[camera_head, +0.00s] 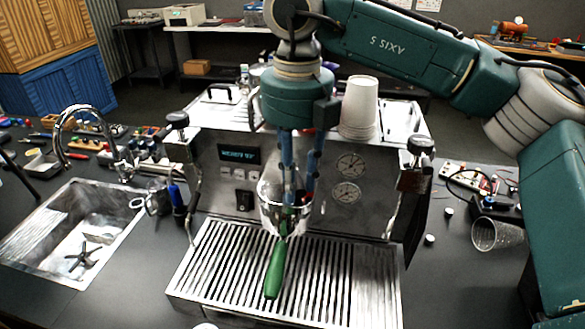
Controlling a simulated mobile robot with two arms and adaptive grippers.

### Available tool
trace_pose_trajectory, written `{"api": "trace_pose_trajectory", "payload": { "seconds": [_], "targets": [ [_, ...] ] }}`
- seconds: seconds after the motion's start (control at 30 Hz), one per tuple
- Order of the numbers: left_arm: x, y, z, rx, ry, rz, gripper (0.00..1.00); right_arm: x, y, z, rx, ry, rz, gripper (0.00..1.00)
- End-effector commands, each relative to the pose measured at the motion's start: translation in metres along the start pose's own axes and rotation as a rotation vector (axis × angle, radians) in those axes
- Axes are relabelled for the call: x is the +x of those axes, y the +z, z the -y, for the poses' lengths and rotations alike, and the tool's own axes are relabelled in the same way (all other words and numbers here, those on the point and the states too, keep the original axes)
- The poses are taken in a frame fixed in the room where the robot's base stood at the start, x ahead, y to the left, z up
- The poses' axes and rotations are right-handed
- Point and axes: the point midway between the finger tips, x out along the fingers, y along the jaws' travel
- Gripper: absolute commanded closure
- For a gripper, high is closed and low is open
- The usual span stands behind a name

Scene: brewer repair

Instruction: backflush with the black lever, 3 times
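The espresso machine (215,175) stands mid-counter with a lit display. A green-handled portafilter (275,270) sits at its group head (270,190), handle pointing forward over the drip tray (340,270). A small black switch or lever (245,201) is on the front panel below the display, left of the group head. My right gripper (298,194) points down in front of the group, its blue fingers apart with the machine's metal showing between them. It partly hides the group and the panel behind. I see nothing held. My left gripper is not in view.
White paper cups (359,108) are stacked on top of the machine. A sink (75,240) with a tap (66,135) lies at the left. A clear glass (496,234) lies at the right. Black-knobbed wands (178,121) flank the machine. Counter right of the drip tray is mostly clear.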

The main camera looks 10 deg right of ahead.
Motion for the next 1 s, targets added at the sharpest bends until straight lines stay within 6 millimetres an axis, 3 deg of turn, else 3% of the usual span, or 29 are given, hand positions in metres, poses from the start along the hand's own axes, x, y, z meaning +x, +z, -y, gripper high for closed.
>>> {"api": "trace_pose_trajectory", "payload": {
  "seconds": [0.37,1.0],
  "targets": [
    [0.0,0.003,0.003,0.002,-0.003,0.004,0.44,0.0,0.0,0.003,0.013,-0.009,-0.003,0.77],
    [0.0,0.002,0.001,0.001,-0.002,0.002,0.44,0.0,0.005,-0.028,0.383,-0.005,0.0,0.77]
  ]
}}
